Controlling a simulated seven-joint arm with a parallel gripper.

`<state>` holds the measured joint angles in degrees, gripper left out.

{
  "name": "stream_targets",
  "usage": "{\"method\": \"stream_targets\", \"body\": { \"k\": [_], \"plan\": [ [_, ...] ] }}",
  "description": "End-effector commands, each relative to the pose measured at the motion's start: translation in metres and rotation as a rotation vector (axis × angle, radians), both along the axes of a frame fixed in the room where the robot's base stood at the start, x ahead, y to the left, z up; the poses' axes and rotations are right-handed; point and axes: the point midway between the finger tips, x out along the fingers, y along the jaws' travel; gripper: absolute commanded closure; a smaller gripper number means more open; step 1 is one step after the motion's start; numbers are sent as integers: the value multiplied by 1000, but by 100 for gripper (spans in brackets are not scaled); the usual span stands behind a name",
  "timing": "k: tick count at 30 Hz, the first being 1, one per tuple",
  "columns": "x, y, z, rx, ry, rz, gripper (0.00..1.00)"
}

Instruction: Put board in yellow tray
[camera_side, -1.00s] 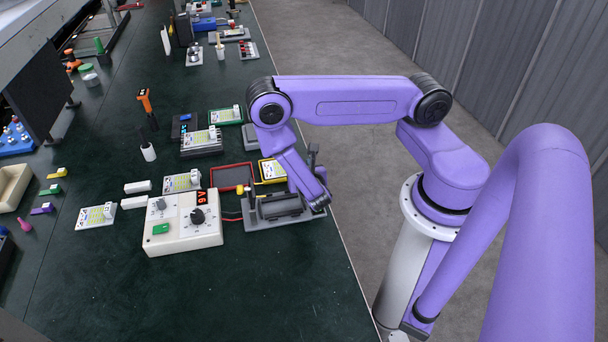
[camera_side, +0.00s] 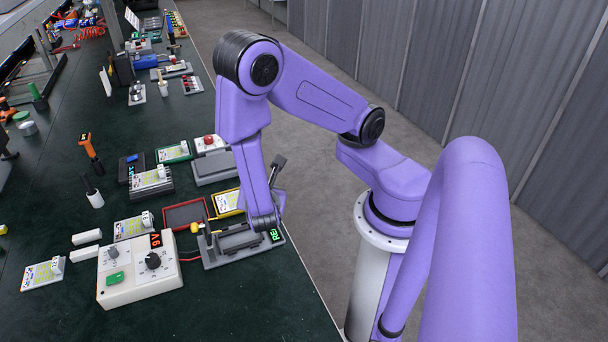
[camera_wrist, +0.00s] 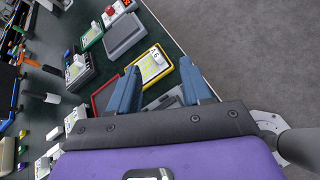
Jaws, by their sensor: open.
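The yellow tray (camera_side: 219,214) lies behind the grey test fixture (camera_side: 218,259); it also shows in the wrist view (camera_wrist: 166,70). A white-and-yellow board (camera_side: 229,201) lies inside its rim; it also shows in the wrist view (camera_wrist: 149,65). Other similar boards lie about, including one near the white meter box (camera_side: 133,227) and one at the far left (camera_side: 43,274). My gripper (camera_wrist: 160,67) is open, its two blue-grey fingers apart with nothing visibly held. In the wrist view the yellow tray appears beyond and between the fingertips.
An empty red tray (camera_side: 185,215) sits left of the yellow one. The meter box (camera_side: 140,275) is at front left. The fixture's lever stands up near my arm.

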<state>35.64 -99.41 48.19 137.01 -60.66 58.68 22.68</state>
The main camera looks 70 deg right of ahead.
Motion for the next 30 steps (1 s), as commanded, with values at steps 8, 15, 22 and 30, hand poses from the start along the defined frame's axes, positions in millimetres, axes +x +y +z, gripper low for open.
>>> {"method": "stream_targets", "body": {
  "k": [8,15,22,30],
  "plan": [
    [-37,13,49,296,-21,-262,52],
    [-76,30,83,589,30,-449,52],
    [-114,51,116,889,122,-579,52],
    [-140,65,140,1087,203,-639,52]
  ]
}}
